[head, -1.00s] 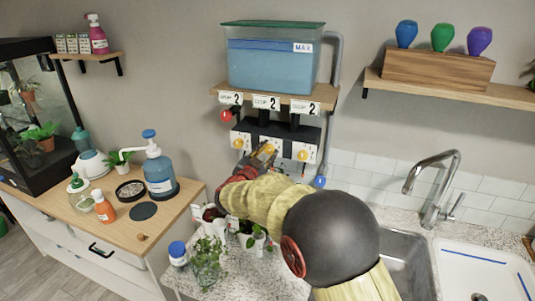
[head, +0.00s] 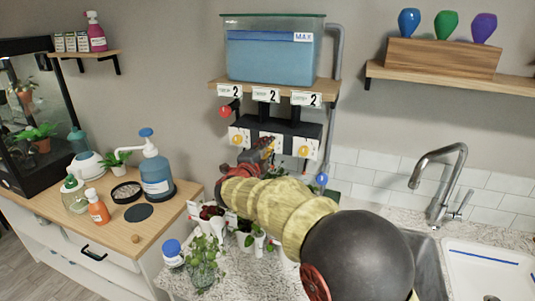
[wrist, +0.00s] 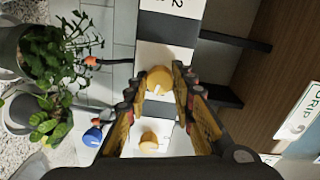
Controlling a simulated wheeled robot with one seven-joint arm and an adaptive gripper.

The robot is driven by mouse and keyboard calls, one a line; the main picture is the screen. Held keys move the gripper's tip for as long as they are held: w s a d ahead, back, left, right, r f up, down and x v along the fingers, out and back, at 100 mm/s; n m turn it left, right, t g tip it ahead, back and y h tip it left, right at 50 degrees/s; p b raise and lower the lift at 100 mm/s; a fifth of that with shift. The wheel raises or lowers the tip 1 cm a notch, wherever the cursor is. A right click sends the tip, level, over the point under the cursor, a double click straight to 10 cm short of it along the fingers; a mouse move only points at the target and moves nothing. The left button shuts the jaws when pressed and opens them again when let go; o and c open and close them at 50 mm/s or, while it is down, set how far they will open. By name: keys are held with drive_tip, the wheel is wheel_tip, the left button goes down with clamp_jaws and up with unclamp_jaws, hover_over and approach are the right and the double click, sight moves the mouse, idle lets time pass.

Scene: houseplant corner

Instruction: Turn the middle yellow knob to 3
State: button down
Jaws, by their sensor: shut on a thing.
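The middle yellow knob (wrist: 160,79) sits on its white dial plate between my fingertips in the wrist view. Its pale pointer mark faces the bottom of that picture, slightly left. My gripper (wrist: 158,84) is shut on it, one finger on each side. In the head view my gripper (head: 263,147) reaches the middle of the dark valve panel and hides this knob. The left yellow knob (head: 237,139) and right yellow knob (head: 304,150) are free; the right one also shows in the wrist view (wrist: 149,141). The middle card (head: 266,95) above reads 2.
The blue water tank (head: 274,53) stands on a shelf above the panel. A red ball (head: 225,111) and a blue ball (head: 322,178) are beside the panel. Potted plants (head: 205,262) stand below on the counter, near my arm. A faucet (head: 440,180) is at right.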

drive_tip(key=shift+f+m+b, duration=0.15)
drive_tip(key=shift+m+b, duration=0.5)
drive_tip(key=shift+m, duration=0.65)
drive_tip(key=c, duration=1.5)
unclamp_jaws()
drive_tip(key=v, duration=1.2)
drive_tip(key=shift+d, duration=0.1)
